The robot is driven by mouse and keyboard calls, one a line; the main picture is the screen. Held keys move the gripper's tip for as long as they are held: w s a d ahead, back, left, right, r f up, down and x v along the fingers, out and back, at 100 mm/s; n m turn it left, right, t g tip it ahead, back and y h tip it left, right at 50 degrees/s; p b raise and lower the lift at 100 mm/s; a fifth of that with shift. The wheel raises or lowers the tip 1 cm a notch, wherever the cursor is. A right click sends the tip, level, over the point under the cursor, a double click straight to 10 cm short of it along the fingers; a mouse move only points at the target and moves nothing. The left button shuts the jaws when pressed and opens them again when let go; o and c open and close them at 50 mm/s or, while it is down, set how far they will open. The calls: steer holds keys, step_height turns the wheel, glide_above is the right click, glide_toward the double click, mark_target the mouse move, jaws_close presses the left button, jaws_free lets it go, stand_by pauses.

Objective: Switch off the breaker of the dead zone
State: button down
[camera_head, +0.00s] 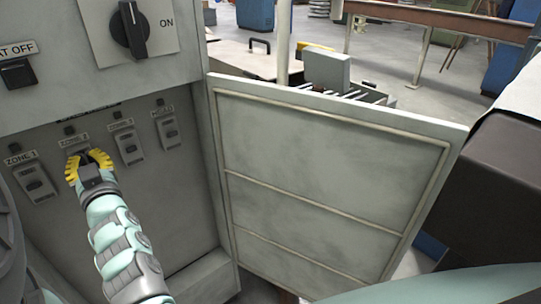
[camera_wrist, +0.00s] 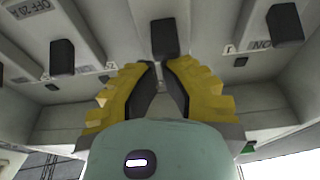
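In the head view a row of breakers sits on the recessed grey panel: the zone 1 breaker (camera_head: 34,183), one hidden behind my gripper under a label that seems to read ZONE 2 (camera_head: 74,141), a zone 3 breaker (camera_head: 129,147) and the mould breaker (camera_head: 167,132). My yellow-fingered gripper (camera_head: 88,158) is at the second breaker. In the wrist view its fingers (camera_wrist: 159,64) are a narrow gap apart. A dark breaker lever (camera_wrist: 163,37) shows just beyond the tips, with nothing seen between them. Whether they touch it is unclear. Small dark lamps (camera_head: 117,115) sit above the breakers; none is clearly lit.
The grey cabinet door (camera_head: 330,180) stands open on the right. A large ON rotary switch (camera_head: 129,28) and a smaller black switch (camera_head: 18,72) are on the cabinet face above. In the wrist view other levers (camera_wrist: 61,57) (camera_wrist: 285,22) flank the fingers.

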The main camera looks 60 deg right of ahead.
steer(key=shift+d+f, duration=0.1)
steer(key=shift+f, duration=0.1)
steer(key=t+b, duration=0.1)
steer(key=b, duration=0.1)
steer(key=f+t+b, duration=0.1)
steer(key=b, duration=0.1)
steer(key=shift+s+f+h, duration=0.15)
steer(key=shift+s+h, duration=0.15)
steer(key=t+b, duration=0.1)
steer(key=b, duration=0.1)
steer(key=f+t+b, duration=0.1)
steer(key=b, duration=0.1)
steer(key=shift+s+h, duration=0.1)
steer(key=shift+h, duration=0.3)
steer(key=shift+r, duration=0.4)
steer(key=shift+a+f, duration=0.1)
steer(key=shift+a, duration=0.1)
